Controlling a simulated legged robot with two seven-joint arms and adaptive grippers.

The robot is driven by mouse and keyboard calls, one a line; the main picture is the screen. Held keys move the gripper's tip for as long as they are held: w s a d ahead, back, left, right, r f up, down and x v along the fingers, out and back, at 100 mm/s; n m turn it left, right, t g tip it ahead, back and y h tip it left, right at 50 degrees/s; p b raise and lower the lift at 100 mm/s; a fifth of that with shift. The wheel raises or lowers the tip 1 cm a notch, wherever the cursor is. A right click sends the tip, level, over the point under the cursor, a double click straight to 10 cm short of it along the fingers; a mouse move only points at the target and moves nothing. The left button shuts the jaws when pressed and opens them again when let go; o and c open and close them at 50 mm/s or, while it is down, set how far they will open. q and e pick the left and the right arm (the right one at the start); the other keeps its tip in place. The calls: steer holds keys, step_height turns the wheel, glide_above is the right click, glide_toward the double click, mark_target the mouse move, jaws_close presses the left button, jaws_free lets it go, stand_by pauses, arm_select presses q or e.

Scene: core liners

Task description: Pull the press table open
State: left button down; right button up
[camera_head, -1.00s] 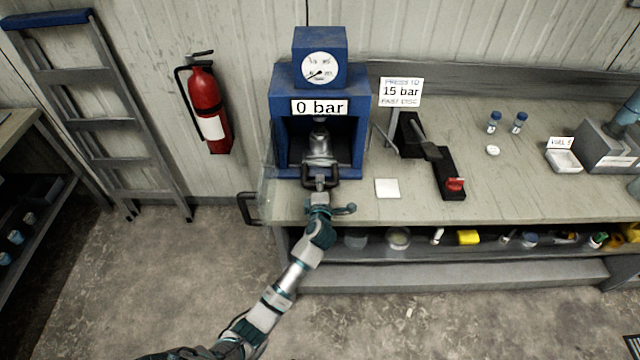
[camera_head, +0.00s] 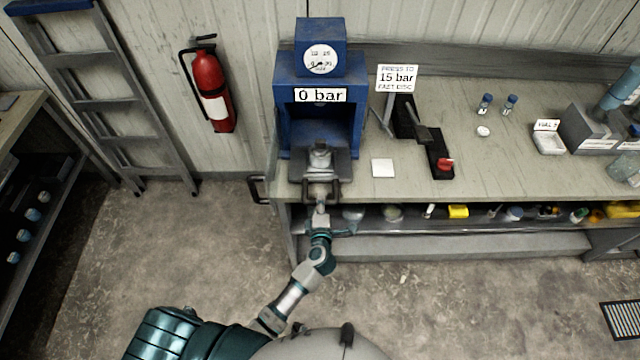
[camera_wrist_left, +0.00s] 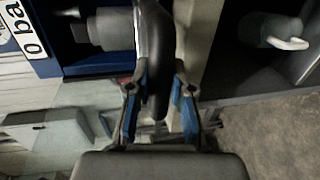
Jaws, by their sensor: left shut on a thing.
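The blue press (camera_head: 283,112) stands on the left end of the bench, with a gauge on top and a "0 bar" label. Its dark press table (camera_head: 341,167) juts out of the front opening toward me, with a grey metal cylinder (camera_head: 320,157) on it. A dark handle (camera_head: 336,190) is on the table's front. My left gripper (camera_head: 320,200) is at this handle. In the left wrist view, the left gripper (camera_wrist_left: 159,95) is shut on the dark handle bar (camera_wrist_left: 154,50), between its blue-padded fingers. My right gripper is not in view.
The bench (camera_head: 390,188) carries a "15 bar" sign (camera_head: 397,78), a black lever unit with a red knob (camera_head: 445,164) and a white square (camera_head: 382,168). A fire extinguisher (camera_head: 208,90) hangs on the wall. The floor before the bench is free.

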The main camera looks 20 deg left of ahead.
arm_select(q)
steer(key=shift+s+d+f+p, duration=0.1)
steer(key=shift+s+d+p, duration=0.2)
steer(key=shift+s, duration=0.5)
steer(key=shift+s+d+f+p, duration=0.15)
steer(key=shift+s+d, duration=0.1)
steer(key=shift+s, duration=0.55)
steer(key=c, duration=1.3)
jaws_free()
steer(key=shift+w, duration=0.15)
steer(key=shift+d+r, duration=0.1)
steer(key=v, duration=1.2)
